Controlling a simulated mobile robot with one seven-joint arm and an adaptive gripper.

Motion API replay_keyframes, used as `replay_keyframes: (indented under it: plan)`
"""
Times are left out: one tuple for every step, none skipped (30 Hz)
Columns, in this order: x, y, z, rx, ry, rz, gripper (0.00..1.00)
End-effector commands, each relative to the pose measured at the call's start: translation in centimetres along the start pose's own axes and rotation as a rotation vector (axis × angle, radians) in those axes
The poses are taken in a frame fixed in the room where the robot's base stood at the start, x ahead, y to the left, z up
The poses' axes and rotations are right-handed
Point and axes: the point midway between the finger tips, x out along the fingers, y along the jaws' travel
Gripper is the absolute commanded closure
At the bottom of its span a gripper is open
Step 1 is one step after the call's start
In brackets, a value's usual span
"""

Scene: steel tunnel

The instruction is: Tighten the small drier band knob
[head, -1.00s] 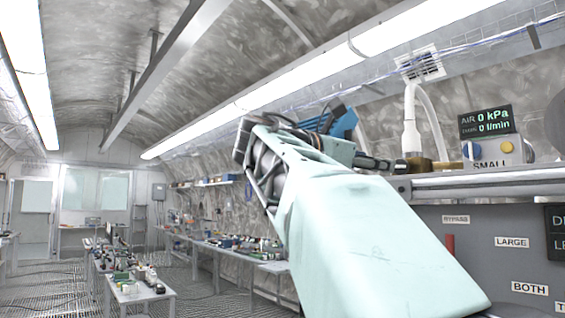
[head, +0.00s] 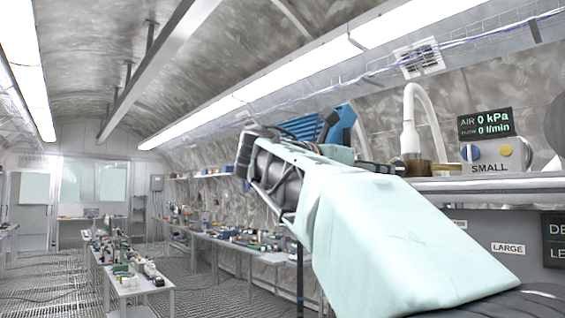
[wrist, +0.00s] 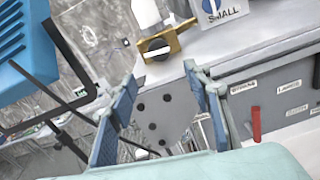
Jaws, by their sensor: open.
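The brass block (head: 418,167) also shows in the head view below the white column (head: 409,130). My gripper (wrist: 160,76) has its two blue fingers wide apart with nothing between them. The knob appears beyond the fingertips, apart from them.
A SMALL panel (head: 490,155) with a blue and a yellow knob stands right of the block, below an air display (head: 485,123). A red handle (wrist: 256,124) sticks out from the grey front. A blue finned part (wrist: 18,48) is at left in the wrist view.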

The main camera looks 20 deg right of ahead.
Motion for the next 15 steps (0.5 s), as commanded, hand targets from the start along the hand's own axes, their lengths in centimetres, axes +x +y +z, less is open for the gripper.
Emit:
replay_keyframes:
  plan:
    - [0.39,-0.26,0.44,-0.033,0.001,-0.007,0.55]
    - [0.44,-0.27,0.46,-0.052,0.002,-0.007,0.55]
    - [0.46,-0.27,0.48,-0.080,0.001,-0.006,0.55]
    - [0.50,-0.32,0.54,-0.099,0.000,-0.006,0.55]
    - [0.51,-0.36,0.60,-0.119,-0.001,-0.006,0.55]
    - [0.45,-0.32,0.62,-0.145,-0.002,-0.004,0.55]
    - [0.41,-0.32,0.66,-0.162,-0.004,-0.004,0.55]
    - [0.37,-0.32,0.68,-0.181,-0.005,-0.003,0.55]
    - [0.33,-0.34,0.72,-0.201,-0.007,-0.003,0.55]
    - [0.25,-0.32,0.78,-0.216,-0.010,-0.002,0.55]
    - [0.18,-0.30,0.81,-0.229,-0.012,0.000,0.55]
    - [0.09,-0.29,0.83,-0.245,-0.014,0.001,0.55]
    - [0.05,-0.30,0.84,-0.254,-0.015,0.001,0.55]
    - [-0.02,-0.28,0.86,-0.261,-0.016,0.002,0.55]
    - [-0.08,-0.26,0.86,-0.270,-0.018,0.003,0.55]
